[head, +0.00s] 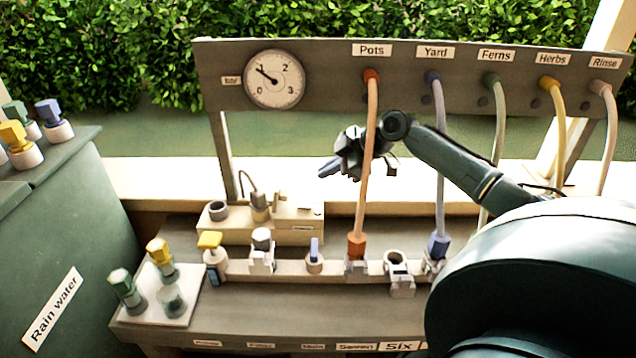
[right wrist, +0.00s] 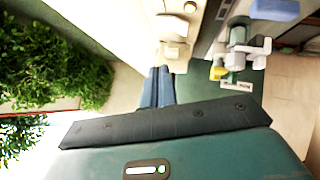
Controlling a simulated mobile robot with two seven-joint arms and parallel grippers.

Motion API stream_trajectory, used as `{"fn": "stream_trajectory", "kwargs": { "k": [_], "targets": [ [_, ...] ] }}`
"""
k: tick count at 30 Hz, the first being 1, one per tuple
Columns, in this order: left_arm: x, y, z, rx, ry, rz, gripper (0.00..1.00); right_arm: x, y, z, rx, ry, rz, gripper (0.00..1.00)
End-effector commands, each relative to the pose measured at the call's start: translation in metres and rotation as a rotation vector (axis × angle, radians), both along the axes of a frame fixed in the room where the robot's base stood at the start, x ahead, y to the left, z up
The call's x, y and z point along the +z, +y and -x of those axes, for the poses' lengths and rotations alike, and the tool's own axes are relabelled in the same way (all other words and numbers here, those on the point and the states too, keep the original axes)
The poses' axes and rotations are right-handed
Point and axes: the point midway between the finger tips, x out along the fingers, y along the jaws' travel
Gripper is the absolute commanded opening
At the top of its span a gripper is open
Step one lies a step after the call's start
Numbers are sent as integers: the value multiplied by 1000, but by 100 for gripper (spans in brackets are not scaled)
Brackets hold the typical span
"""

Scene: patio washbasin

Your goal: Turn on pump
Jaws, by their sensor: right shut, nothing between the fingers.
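The likely pump unit is a beige box (head: 300,236) at the back of the bench in the head view, with a grey round socket (head: 218,211) and a plug with a dark cable (head: 260,206) on top. I cannot make out a marked switch on it. My right gripper (head: 328,169) is shut and empty, above and behind the box's right end, partly behind the orange hose. In the right wrist view its blue-grey fingers (right wrist: 157,88) lie together, with a pale block beyond their tips. My left gripper is not in view.
Coloured hoses hang from a labelled panel (head: 420,85); the orange Pots hose (head: 366,170) crosses in front of my right wrist. A pressure gauge (head: 274,79) is on the panel. A yellow-handled valve (head: 211,250) stands on the front pipe. A rain water tank (head: 70,220) is at left.

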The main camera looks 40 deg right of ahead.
Motion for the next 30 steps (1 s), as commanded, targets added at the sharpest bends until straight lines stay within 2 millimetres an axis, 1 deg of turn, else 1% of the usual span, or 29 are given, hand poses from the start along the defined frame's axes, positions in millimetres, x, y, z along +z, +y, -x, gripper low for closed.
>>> {"fn": "stream_trajectory", "kwargs": {
  "k": [1, 3, 6, 10, 15, 30],
  "targets": [
    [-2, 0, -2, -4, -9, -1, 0, 5, -7, 5, -2, 1, 4, 0],
    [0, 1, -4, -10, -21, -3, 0, 14, -13, 11, -1, 0, 4, 0],
    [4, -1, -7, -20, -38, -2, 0, 24, -21, 17, -1, 1, 2, 0],
    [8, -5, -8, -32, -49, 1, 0, 32, -26, 22, -1, -1, 0, 0],
    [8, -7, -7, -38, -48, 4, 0, 35, -27, 23, 0, -1, -1, 0],
    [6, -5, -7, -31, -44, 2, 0, 35, -27, 23, 0, -1, 0, 0]
  ]
}}
